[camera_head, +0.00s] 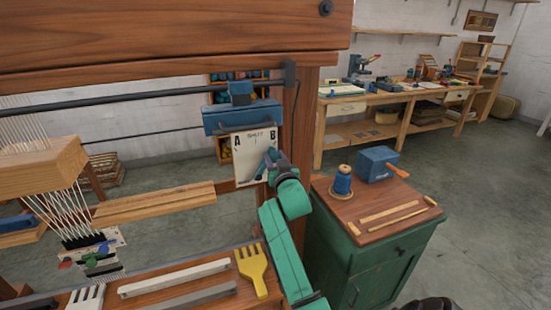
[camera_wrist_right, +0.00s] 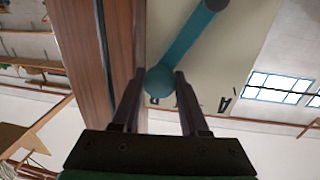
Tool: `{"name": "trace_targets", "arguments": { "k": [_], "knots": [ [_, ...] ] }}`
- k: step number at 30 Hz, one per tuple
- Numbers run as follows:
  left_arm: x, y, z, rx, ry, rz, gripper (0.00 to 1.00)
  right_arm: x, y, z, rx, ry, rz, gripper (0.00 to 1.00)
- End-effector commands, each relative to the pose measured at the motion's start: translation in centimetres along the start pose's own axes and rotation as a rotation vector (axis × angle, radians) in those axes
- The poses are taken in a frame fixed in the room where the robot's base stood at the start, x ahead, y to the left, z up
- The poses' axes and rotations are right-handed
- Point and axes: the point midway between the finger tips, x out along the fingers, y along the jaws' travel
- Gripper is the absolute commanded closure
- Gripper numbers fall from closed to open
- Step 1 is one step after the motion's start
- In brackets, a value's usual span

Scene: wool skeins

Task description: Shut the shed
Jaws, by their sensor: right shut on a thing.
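The loom's plate (camera_head: 245,165) is cream with the letters A and B and the word SHUT, hanging under a blue block (camera_head: 242,117) on the right post. A teal lever (camera_wrist_right: 190,38) with a round ball knob (camera_wrist_right: 160,82) crosses the plate in the right wrist view. My right gripper (camera_wrist_right: 162,76) has its two dark fingers on either side of the knob, shut on it. The knob lies near the letter B. In the head view my right gripper (camera_head: 268,164) covers the plate's lower right and hides most of the lever. My left gripper is not in view.
The wooden loom post (camera_head: 297,140) stands right beside the plate. A yellow comb (camera_head: 252,268) lies on the loom's front ledge. A green cabinet (camera_head: 365,260) carries a blue spool (camera_head: 342,183) and a blue box winder (camera_head: 376,163). Open floor lies farther right.

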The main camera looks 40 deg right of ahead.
Motion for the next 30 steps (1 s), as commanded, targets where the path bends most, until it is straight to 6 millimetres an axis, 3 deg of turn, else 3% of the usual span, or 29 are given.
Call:
{"name": "trace_targets", "arguments": {
  "k": [21, 30],
  "knots": [
    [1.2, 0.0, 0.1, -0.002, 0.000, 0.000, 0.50, -0.4, -3.8, -0.9, -0.391, 0.049, -0.003, 1.00],
    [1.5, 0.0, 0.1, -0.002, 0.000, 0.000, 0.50, -0.6, -4.7, -1.0, -0.479, 0.058, -0.004, 1.00]
  ]
}}
